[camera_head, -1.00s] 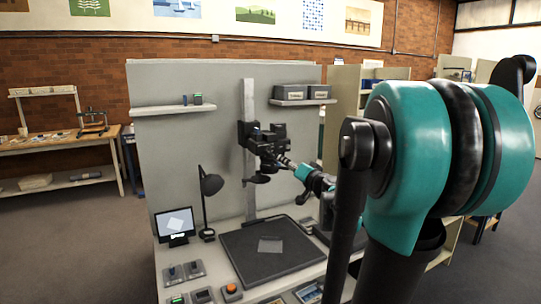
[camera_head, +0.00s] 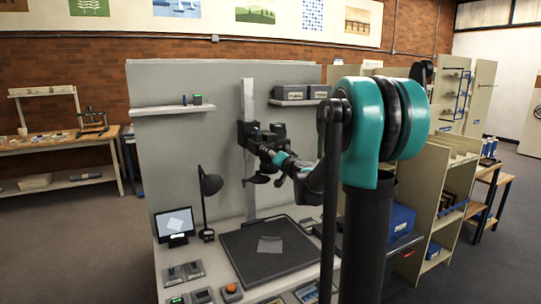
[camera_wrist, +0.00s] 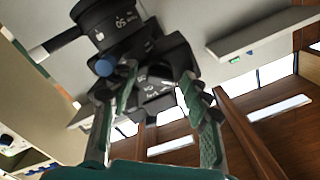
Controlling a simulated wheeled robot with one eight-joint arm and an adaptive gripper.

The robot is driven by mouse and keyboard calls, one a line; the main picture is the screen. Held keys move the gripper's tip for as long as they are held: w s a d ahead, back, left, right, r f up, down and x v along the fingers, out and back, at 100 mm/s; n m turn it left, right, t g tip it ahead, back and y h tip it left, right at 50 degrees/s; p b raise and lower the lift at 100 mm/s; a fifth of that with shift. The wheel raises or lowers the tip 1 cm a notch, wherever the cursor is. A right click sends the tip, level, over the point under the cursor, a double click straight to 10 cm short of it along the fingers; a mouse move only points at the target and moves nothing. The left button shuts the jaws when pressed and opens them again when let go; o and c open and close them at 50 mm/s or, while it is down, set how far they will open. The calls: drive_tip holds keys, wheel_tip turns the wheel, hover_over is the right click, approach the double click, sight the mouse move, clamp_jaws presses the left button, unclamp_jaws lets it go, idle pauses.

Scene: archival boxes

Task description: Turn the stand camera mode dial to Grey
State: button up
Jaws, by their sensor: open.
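The black stand camera (camera_head: 262,136) is mounted on the grey column in front of the panel. In the wrist view the camera's body (camera_wrist: 178,52) fills the upper middle, seen tilted, with a lettered round barrel (camera_wrist: 108,24) and a small blue knob (camera_wrist: 105,66). A dark part with white lettering (camera_wrist: 155,92), which looks like the mode dial, shows between my fingers; its setting is not readable. My gripper (camera_wrist: 163,90) is open, its green-padded fingers on either side of that part. I cannot tell if they touch it. In the head view my gripper (camera_head: 272,157) is at the camera, partly hidden.
Below are a dark copy board (camera_head: 240,262) with a pale sheet (camera_head: 270,244), a monitor (camera_head: 175,223) and a desk lamp (camera_head: 208,188). Switches and an orange button (camera_head: 231,291) line the front. A shelf with grey boxes (camera_head: 297,92) is right of the column.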

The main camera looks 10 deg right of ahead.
drive_tip(key=shift+c, duration=0.6)
clamp_jaws()
drive_tip(key=m, duration=1.9)
drive_tip(key=shift+m, duration=0.6)
